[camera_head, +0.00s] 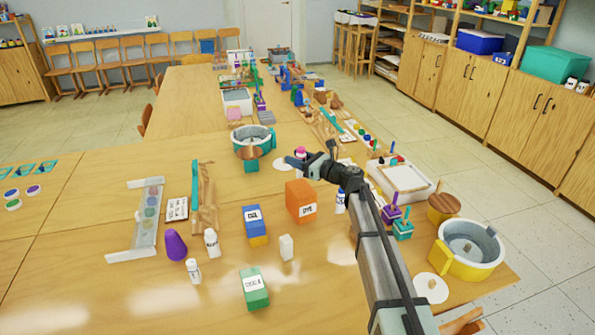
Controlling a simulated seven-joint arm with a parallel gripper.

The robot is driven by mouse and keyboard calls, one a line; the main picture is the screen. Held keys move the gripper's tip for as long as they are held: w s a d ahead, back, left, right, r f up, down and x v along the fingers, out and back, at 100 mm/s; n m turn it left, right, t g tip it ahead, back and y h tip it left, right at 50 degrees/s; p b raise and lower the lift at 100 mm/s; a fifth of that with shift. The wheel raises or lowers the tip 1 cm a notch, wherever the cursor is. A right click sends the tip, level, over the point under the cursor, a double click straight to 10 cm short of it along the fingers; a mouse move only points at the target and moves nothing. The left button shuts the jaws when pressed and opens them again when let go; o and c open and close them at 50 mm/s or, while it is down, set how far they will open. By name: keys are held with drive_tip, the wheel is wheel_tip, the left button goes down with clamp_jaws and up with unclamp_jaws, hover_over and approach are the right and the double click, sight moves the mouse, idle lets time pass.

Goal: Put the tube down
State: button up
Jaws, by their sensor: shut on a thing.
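My gripper (306,165) is above the table, right of the picture's middle, with my arm reaching up from the lower right. It is shut on what looks like the tube (293,162), a small blue-grey piece at its left tip. The gripper hides much of it, so I cannot tell its full shape. A pink-topped item (300,152) shows just behind the jaws; I cannot tell whether it touches them. The wooden table (120,210) lies below.
An orange box (300,201), a blue and yellow box (254,225), a green box (254,288) and small white bottles (211,243) stand nearer. A round pot (252,140) is behind left. A yellow pot (468,250) and white tray (400,181) are right. The table's left front is clear.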

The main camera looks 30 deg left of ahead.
drive_tip(key=shift+f, duration=2.1)
drive_tip(key=shift+f, duration=0.1)
drive_tip(key=o, duration=1.1)
drive_tip(key=shift+d, duration=0.3)
drive_tip(key=d, duration=0.3)
drive_tip(key=s+d, duration=0.1)
drive_tip(key=d, duration=0.7)
drive_tip(key=shift+s+d, duration=0.2)
